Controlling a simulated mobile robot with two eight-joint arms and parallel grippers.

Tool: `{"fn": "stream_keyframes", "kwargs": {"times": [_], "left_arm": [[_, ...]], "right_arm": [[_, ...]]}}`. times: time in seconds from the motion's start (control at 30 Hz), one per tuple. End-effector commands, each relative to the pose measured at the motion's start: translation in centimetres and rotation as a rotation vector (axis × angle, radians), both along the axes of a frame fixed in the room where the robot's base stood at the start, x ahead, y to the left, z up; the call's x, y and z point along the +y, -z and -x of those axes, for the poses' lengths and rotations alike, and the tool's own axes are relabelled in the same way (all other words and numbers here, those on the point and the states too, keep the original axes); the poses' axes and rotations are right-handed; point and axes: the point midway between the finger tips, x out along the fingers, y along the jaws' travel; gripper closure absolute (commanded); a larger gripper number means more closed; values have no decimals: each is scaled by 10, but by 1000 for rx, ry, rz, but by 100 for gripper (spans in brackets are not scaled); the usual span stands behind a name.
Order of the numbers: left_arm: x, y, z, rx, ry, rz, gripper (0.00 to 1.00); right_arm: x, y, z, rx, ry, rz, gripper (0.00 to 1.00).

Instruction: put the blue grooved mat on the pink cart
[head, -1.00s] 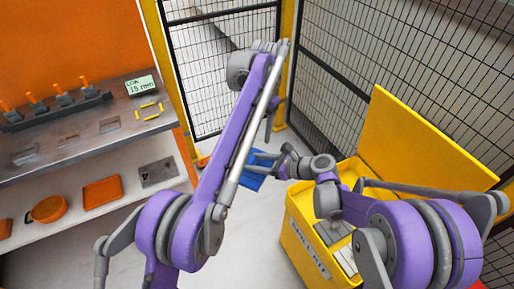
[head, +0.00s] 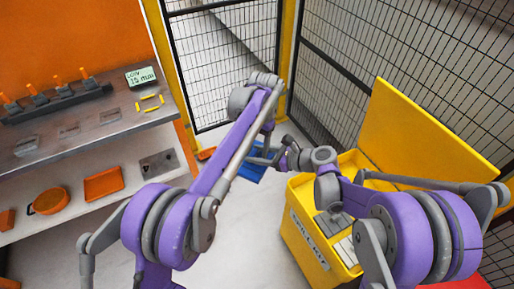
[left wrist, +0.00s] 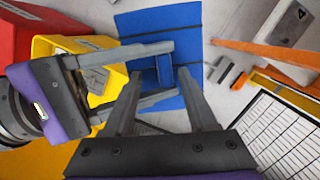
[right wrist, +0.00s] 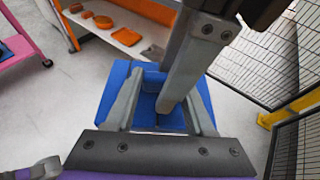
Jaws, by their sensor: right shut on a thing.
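The blue grooved mat (head: 252,168) lies low beyond my arms in the head view, partly hidden by them. It also shows in the left wrist view (left wrist: 140,25) and the right wrist view (right wrist: 112,92). My right gripper (right wrist: 162,92) is shut on a raised blue part of the mat. My left gripper (left wrist: 160,76) is over the same raised part, its fingers apart on either side; contact is not clear. The two grippers' fingers cross close together. The pink cart (right wrist: 28,42) shows only in part at the upper left of the right wrist view.
An open yellow bin (head: 305,235) stands right of the mat. A grey bench with a lower shelf (head: 65,205) is on the left. Mesh fencing (head: 400,60) and a yellow post (head: 287,60) stand behind. Grey floor (head: 235,225) is free between bench and bin.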

Motion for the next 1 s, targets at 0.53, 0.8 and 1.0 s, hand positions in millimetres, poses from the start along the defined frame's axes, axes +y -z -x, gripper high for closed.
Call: {"fn": "stream_keyframes", "kwargs": {"times": [0.53,0.8,1.0], "left_arm": [[-3,-1,2,5,4,5,100],[-2,0,1,2,2,1,100],[-1,0,0,1,1,1,100]], "right_arm": [[1,0,-1,0,-1,-1,42],[0,0,0,-1,0,-1,11],[-1,0,0,0,0,0,11]]}}
